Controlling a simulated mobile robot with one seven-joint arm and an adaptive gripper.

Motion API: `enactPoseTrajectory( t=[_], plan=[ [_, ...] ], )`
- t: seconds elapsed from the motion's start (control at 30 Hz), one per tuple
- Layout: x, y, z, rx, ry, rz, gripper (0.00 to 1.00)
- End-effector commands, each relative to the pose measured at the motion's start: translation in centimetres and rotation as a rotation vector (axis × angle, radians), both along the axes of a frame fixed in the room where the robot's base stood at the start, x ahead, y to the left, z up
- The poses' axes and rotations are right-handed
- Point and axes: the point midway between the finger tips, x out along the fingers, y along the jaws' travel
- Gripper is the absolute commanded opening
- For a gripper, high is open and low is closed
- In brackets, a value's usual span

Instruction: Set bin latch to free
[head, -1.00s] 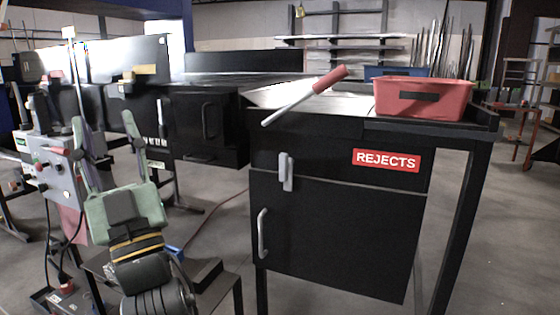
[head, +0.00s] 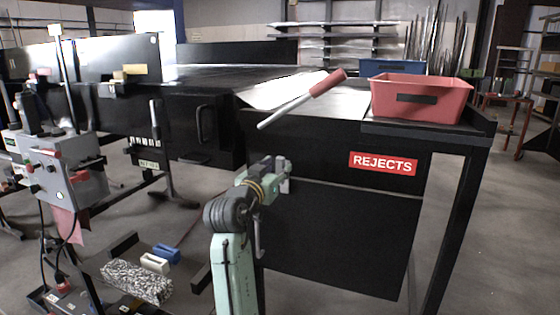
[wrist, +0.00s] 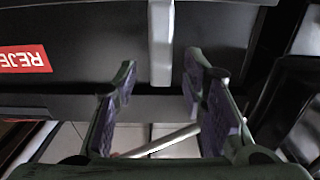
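The bin latch (head: 285,184) is a small light-grey bar on the front of the black reject bin (head: 335,240), left of the REJECTS label (head: 383,163). It stands roughly upright, and my gripper partly hides it in the head view. My gripper (head: 279,176) is at the latch. In the wrist view, turned upside down, the two purple-padded fingers (wrist: 160,80) are spread apart. The latch (wrist: 161,40) shows between and just beyond their tips, with a gap on each side.
A lever (head: 300,100) with a red grip slants above the bin. A red tray (head: 421,98) stands on the right end of the bench. A control box (head: 58,170) stands at the left.

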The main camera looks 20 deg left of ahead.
Motion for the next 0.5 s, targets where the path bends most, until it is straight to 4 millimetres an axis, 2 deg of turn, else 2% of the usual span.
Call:
enactPoseTrajectory(
  t=[0.1,0.2,0.5],
  plan=[
    [1.8,-0.1,0.2,0.0,0.0,-0.001,0.38],
    [2.8,-0.1,0.1,0.0,0.0,0.001,0.38],
    [3.5,-0.1,0.0,0.001,-0.001,0.002,0.38]
  ],
)
